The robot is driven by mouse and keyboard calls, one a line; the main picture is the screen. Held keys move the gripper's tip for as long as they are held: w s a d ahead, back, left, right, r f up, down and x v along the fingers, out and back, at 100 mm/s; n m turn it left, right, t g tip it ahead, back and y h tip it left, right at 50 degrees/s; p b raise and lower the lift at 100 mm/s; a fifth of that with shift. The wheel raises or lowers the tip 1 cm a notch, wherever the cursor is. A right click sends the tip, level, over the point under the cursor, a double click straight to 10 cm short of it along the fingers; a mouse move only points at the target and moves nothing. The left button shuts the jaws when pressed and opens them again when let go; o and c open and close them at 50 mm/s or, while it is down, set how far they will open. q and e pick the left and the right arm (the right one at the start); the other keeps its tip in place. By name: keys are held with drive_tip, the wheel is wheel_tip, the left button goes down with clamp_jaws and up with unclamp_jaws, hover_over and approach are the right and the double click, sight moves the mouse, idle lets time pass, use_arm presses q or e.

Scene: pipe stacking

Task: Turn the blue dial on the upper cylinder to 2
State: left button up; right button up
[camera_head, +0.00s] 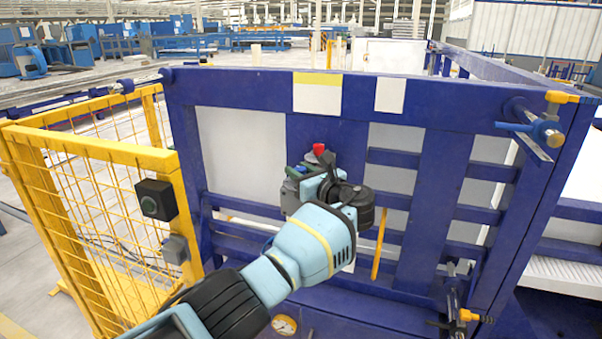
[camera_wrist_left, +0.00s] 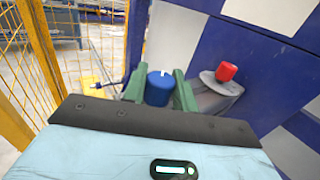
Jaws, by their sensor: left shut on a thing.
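The blue dial (camera_wrist_left: 158,88) is a round knob with a white mark on its top, seen in the left wrist view. My left gripper (camera_wrist_left: 160,92) has its two green fingers on either side of the dial and is shut on it. The number the dial points to cannot be read. A red knob (camera_wrist_left: 226,71) on a grey housing (camera_wrist_left: 214,87) sits just right of the dial. It also shows in the head view (camera_head: 319,149). My right gripper is not in view.
A blue steel frame (camera_head: 239,92) with pale panels stands before me. A yellow mesh fence (camera_head: 85,150) with a black box (camera_head: 156,200) is at the left. Clamps with orange handles sit at the frame's upper right (camera_head: 535,129) and lower right (camera_head: 456,312).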

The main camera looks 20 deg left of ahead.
sight(304, 173)
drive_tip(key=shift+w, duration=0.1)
use_arm(q)
drive_tip(key=o, duration=1)
drive_tip(key=shift+c, duration=0.2)
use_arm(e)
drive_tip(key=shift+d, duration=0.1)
use_arm(q)
drive_tip(key=shift+s+d, duration=0.3)
drive_tip(key=shift+d, duration=0.15)
drive_tip(key=p+v, duration=0.1)
drive_tip(key=v, duration=0.4)
drive_tip(key=shift+d, duration=0.1)
drive_tip(key=shift+v, duration=0.75)
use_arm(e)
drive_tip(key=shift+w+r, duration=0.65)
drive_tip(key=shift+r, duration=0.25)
use_arm(q)
drive_tip(key=shift+s, duration=0.1)
